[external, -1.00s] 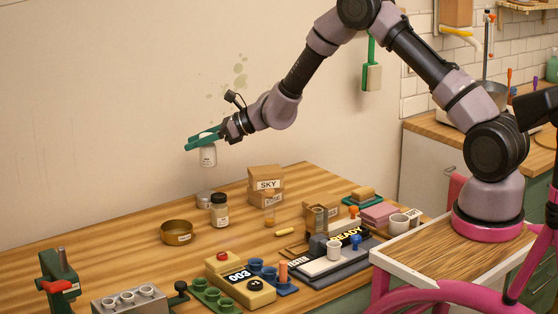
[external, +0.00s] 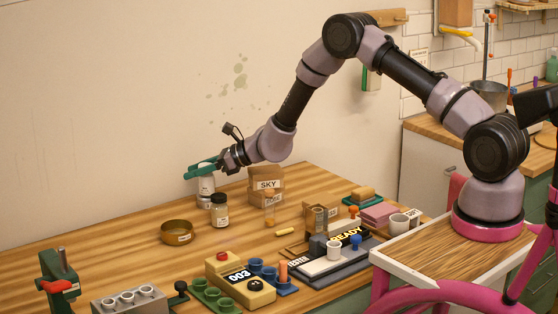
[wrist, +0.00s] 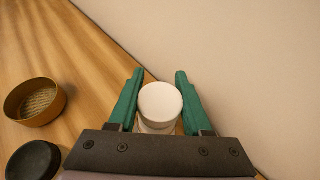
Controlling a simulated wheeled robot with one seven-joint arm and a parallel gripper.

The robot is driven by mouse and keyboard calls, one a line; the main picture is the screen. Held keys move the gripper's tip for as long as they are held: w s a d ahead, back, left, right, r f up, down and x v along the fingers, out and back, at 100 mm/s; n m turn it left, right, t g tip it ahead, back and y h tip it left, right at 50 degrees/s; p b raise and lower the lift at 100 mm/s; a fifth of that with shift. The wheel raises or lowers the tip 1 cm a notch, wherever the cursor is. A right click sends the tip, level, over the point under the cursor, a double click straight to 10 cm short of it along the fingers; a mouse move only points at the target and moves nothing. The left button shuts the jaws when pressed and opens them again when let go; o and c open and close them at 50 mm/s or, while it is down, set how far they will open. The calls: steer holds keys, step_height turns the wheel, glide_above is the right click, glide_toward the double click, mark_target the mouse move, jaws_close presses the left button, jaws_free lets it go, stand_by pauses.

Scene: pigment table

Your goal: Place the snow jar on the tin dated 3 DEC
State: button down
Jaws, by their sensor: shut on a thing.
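My gripper (external: 203,168), with green fingers, is shut on a white-lidded jar, the snow jar (external: 206,186), near the back wall. In the wrist view the jar's white lid (wrist: 160,103) sits between the fingers of my gripper (wrist: 158,90). The jar is upright. A small pale tin (external: 205,202) is directly below it, mostly hidden; I cannot tell whether the two touch. An open brass tin (external: 177,233) with a label stands in front and to the left; it also shows in the wrist view (wrist: 35,102). The date labels are too small to read.
A dark-lidded jar (external: 219,211) stands close to the right of the held jar; its lid (wrist: 33,161) shows in the wrist view. Cardboard boxes marked SKY (external: 266,184) stand further right.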

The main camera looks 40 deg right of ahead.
steer(key=shift+c, duration=1.7)
jaws_free()
